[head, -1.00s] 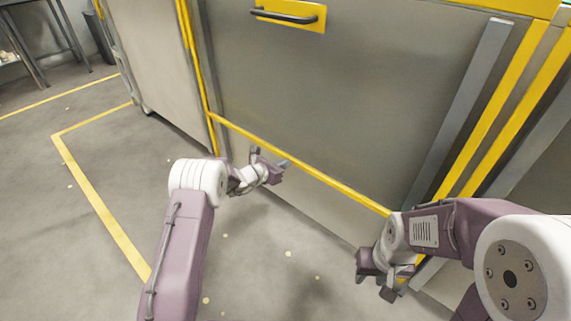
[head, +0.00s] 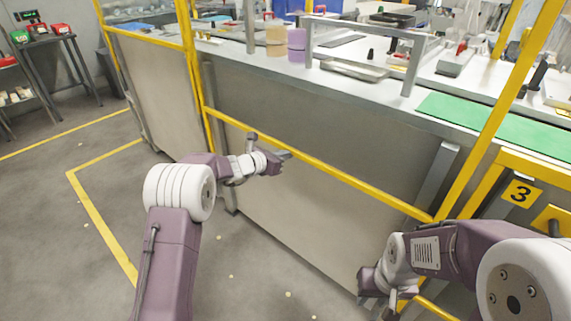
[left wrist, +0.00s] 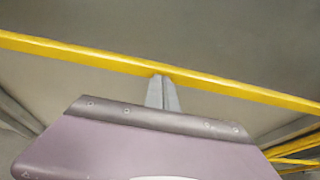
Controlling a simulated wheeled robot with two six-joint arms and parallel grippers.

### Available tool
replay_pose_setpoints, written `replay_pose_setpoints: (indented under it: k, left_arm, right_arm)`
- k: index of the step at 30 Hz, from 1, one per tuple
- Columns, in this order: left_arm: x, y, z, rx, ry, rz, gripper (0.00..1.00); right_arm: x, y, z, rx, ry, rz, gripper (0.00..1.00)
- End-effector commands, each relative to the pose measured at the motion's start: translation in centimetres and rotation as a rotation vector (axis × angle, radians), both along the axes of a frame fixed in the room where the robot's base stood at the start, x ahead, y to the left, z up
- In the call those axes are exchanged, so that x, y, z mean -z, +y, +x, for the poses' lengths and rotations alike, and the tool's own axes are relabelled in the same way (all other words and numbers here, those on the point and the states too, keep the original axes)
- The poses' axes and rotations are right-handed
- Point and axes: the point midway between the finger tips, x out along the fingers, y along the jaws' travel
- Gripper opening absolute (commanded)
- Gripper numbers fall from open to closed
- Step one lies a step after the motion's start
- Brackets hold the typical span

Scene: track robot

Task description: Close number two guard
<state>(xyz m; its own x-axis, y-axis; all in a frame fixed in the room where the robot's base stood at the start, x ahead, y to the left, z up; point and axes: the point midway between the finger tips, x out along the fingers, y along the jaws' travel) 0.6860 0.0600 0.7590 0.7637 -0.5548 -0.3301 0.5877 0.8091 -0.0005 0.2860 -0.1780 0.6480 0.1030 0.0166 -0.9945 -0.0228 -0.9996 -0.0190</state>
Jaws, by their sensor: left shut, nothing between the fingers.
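The guard opening stands between yellow posts in the head view, with a sloping yellow rail (head: 330,173) across its lower part. No number two label shows. No handle or raised panel shows in the opening; the bench behind is exposed. A grey panel (head: 320,125) lies between rail and bench edge. My left gripper (head: 285,156) is shut and empty, in front of the rail. In the left wrist view its shut fingers (left wrist: 162,92) reach the lower edge of the rail (left wrist: 90,56); contact is unclear. My right gripper (head: 378,290) is low at the right; its finger gap is unclear.
A bench (head: 345,85) holds purple and tan rolls (head: 297,45), a metal tray (head: 355,70) and a green mat (head: 500,130). A number 3 sign (head: 521,193) is at the right. A yellow post (head: 480,150) stands near my right arm. Floor (head: 70,240) at left is clear.

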Motion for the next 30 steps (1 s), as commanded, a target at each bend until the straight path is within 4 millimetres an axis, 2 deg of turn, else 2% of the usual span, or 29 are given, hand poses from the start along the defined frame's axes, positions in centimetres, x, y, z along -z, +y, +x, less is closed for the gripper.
replay_pose_setpoints:
  k: [1,3,9,15,21,25,30]
  left_arm:
    - [-3.7,0.0,0.1,0.000,-0.008,-0.002,0.00]
    - [-6.2,0.0,0.1,0.001,-0.008,-0.002,0.00]
    - [-13.2,0.0,0.1,0.001,-0.008,-0.002,0.00]
    - [-18.8,0.0,0.1,0.001,-0.006,-0.002,0.00]
    - [-22.5,0.0,0.0,0.001,-0.004,-0.002,0.00]
    - [-23.9,0.0,0.0,0.001,-0.003,-0.001,0.00]
    - [-24.7,0.0,0.0,0.001,-0.002,-0.002,0.00]
  right_arm:
    - [-2.8,0.0,0.0,0.000,0.000,0.000,0.36]
    - [-4.6,0.0,0.0,0.000,0.000,0.000,0.36]
    - [-9.7,0.0,0.0,0.000,0.000,0.000,0.36]
    - [-14.0,0.0,0.0,0.000,0.000,0.000,0.36]
    - [-16.8,0.0,0.0,0.000,0.000,0.000,0.36]
    - [-17.9,0.0,0.0,0.000,0.000,0.000,0.36]
    - [-18.5,0.0,0.0,0.000,0.000,0.000,0.36]
